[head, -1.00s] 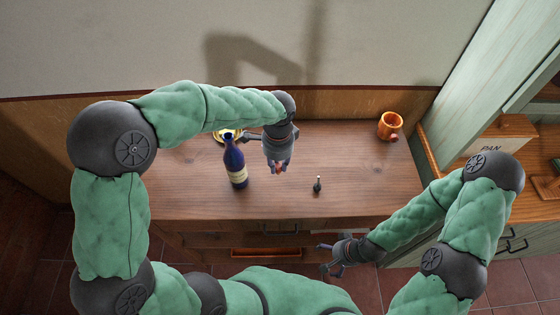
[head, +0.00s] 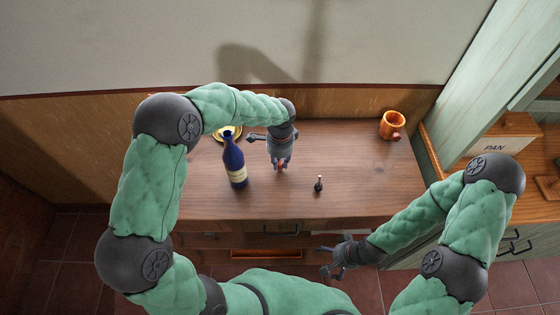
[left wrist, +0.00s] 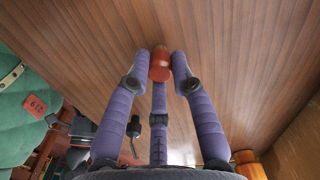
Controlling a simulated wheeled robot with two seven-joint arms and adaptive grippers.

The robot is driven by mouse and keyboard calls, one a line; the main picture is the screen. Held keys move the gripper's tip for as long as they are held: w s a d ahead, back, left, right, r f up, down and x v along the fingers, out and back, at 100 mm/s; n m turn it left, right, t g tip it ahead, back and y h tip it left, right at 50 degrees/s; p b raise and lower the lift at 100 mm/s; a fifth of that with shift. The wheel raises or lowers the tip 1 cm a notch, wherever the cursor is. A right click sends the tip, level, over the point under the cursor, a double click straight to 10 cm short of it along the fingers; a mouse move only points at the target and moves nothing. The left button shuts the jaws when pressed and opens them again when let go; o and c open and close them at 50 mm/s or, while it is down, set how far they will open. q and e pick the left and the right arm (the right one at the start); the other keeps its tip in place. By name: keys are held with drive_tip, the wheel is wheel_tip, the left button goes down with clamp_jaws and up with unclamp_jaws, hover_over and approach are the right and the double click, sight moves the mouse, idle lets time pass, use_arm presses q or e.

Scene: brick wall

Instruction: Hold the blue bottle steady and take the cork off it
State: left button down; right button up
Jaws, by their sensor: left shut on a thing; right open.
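The blue bottle (head: 235,163), dark blue with a cream label, stands upright on the wooden table (head: 380,175), left of my left gripper. No cork shows on its top in the head view. My left gripper (head: 281,166) is apart from the bottle, above the table. It is shut on a small red-brown cylinder, the cork (left wrist: 160,66), which sits between its purple fingertips in the left wrist view. My right gripper (head: 328,262) is open and empty, in front of the table's front edge and away from the bottle.
A small dark stopper-like object (head: 319,185) stands right of my left gripper. An orange mug (head: 391,125) is at the back right. A yellow dish (head: 221,136) is partly hidden behind the bottle. The table's right half is mostly clear.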

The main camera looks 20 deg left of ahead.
sight(280, 163)
use_arm(q)
drive_tip(key=c, duration=1.1)
unclamp_jaws()
wheel_tip(280, 163, up, 12)
drive_tip(key=shift+r+p, duration=0.1)
drive_tip(key=shift+p, duration=0.9)
